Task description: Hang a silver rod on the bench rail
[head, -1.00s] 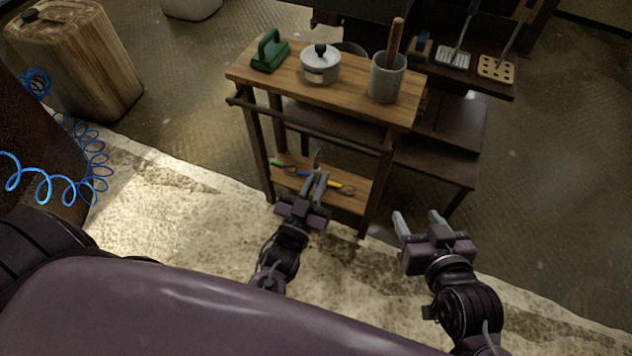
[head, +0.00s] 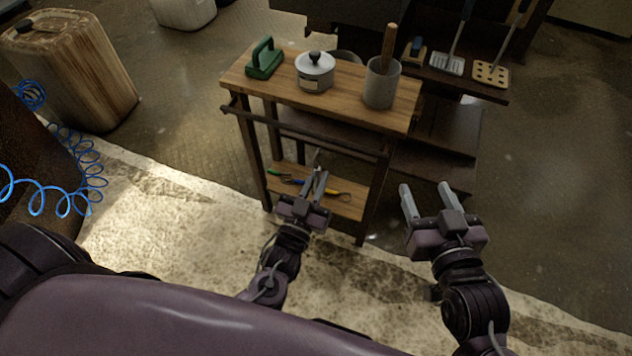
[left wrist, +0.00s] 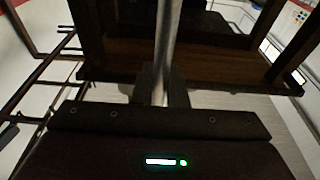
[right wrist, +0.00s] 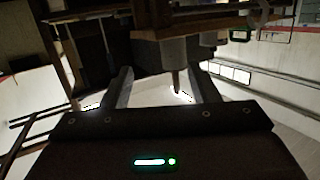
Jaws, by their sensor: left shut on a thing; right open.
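A silver rod (left wrist: 166,45) shows in the left wrist view, running out from between the fingers of my left gripper (left wrist: 160,88). In the head view my left gripper (head: 315,184) is shut on it in front of the bench's lower shelf; only a short bit of rod shows there. The dark bench rail (head: 300,131) runs along the front of the wooden bench (head: 350,88), just below its top. My left gripper is below and in front of the rail, apart from it. My right gripper (head: 425,192) is open and empty, right of the bench's front right leg.
On the bench top stand a green-handled press (head: 265,60), a lidded pot (head: 315,73) and a grey crock (head: 380,85) with a wooden handle. Tools lie on the lower shelf (head: 345,205). A dark side stand (head: 450,80) holds spatulas. Floor before the bench is clear.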

